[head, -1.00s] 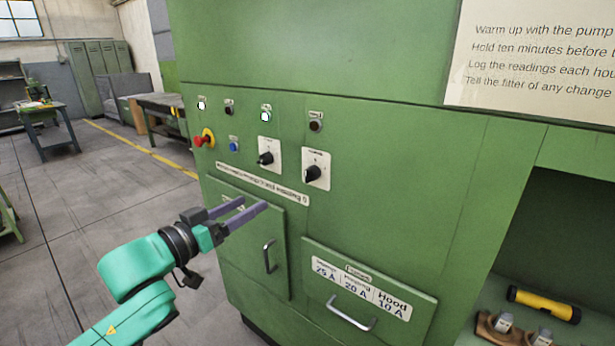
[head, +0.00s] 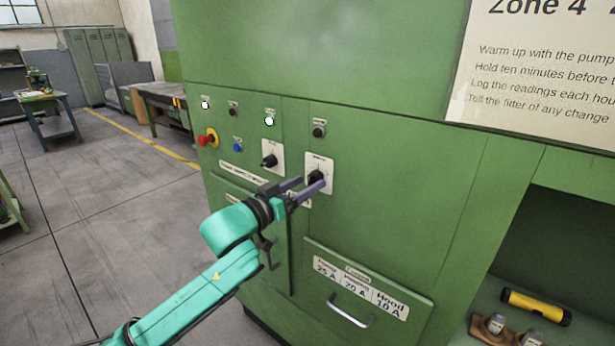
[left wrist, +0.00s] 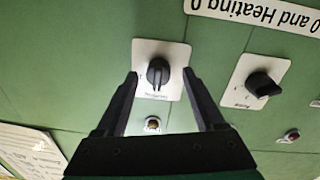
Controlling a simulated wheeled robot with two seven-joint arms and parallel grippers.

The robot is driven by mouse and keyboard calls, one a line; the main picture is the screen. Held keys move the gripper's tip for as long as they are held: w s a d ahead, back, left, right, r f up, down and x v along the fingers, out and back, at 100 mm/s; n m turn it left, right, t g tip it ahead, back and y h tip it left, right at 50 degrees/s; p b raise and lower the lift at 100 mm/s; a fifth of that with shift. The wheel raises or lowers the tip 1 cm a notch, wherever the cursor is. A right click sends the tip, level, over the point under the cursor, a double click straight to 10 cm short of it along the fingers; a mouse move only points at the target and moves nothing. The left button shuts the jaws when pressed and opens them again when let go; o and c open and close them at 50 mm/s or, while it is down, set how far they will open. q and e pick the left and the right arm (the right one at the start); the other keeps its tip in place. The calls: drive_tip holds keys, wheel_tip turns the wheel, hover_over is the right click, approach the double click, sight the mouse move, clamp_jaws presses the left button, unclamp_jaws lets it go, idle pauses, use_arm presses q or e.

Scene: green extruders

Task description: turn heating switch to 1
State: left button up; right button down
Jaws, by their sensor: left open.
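Two black rotary switches on white plates sit on the green cabinet front. The right one (head: 316,177) is partly behind my left gripper (head: 308,184); its plate label is too small to read surely. My left gripper is open and its fingertips are at this switch. In the left wrist view the same knob (left wrist: 158,73) appears between the two open fingers (left wrist: 160,74), its grip bar nearly upright in the picture. I cannot tell whether the fingers touch it. The other rotary switch (head: 270,160) is to the left. My right gripper is not in view.
A red emergency button (head: 207,139), a blue button (head: 238,147) and small lamps are on the same panel. A drawer with a handle (head: 349,313) is below. A yellow flashlight (head: 536,307) lies in the right recess. Open floor is at the left.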

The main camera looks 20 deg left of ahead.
use_arm(q)
drive_tip(key=shift+w+d, duration=0.4)
drive_tip(key=shift+w, duration=0.1)
drive_tip(key=shift+s, duration=0.1)
drive_tip(key=shift+a, duration=0.1)
clamp_jaws()
